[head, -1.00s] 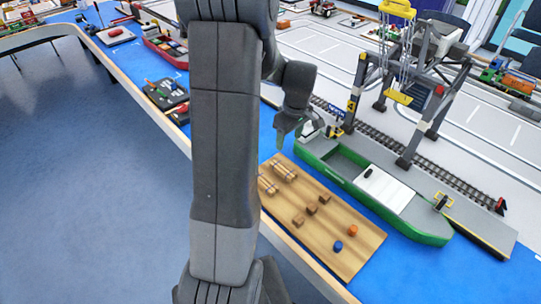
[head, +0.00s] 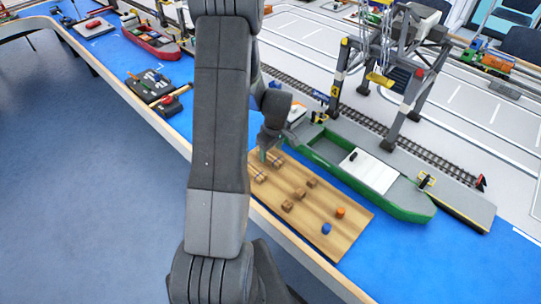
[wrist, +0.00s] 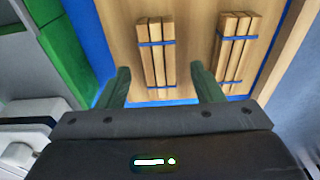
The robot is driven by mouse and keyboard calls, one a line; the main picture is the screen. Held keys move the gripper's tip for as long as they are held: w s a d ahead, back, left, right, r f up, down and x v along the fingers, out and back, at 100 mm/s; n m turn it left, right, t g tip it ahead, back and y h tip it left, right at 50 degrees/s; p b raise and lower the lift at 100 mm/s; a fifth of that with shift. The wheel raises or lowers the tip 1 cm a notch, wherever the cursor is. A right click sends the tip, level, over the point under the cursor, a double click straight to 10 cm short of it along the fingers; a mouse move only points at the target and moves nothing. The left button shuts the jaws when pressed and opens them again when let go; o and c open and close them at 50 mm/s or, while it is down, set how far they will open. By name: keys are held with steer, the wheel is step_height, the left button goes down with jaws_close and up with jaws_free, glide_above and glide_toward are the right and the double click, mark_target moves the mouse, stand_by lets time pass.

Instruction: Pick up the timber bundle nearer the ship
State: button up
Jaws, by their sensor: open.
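The timber bundle nearer the ship (wrist: 156,50) is a set of pale sticks tied with blue bands. It lies on the wooden board at its far end, and also shows in the head view (head: 277,160). A second, similar bundle (wrist: 236,48) lies beside it, farther from the ship. The green-hulled ship (head: 375,178) is alongside the board. My gripper (wrist: 160,72) is open and empty, its green fingers pointing at the nearer bundle, one on each side of its line in the wrist view. Whether the fingertips reach down to it I cannot tell.
The wooden board (head: 330,195) also carries several brown blocks (head: 300,193), an orange piece (head: 340,212) and a blue piece (head: 326,229). Blue tabletop (head: 400,265) is clear at the front right.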

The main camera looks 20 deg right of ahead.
steer(key=shift+w+f, duration=0.1)
steer(key=shift+f, duration=0.8)
steer(key=c, duration=1.1)
steer(key=shift+r, duration=0.15)
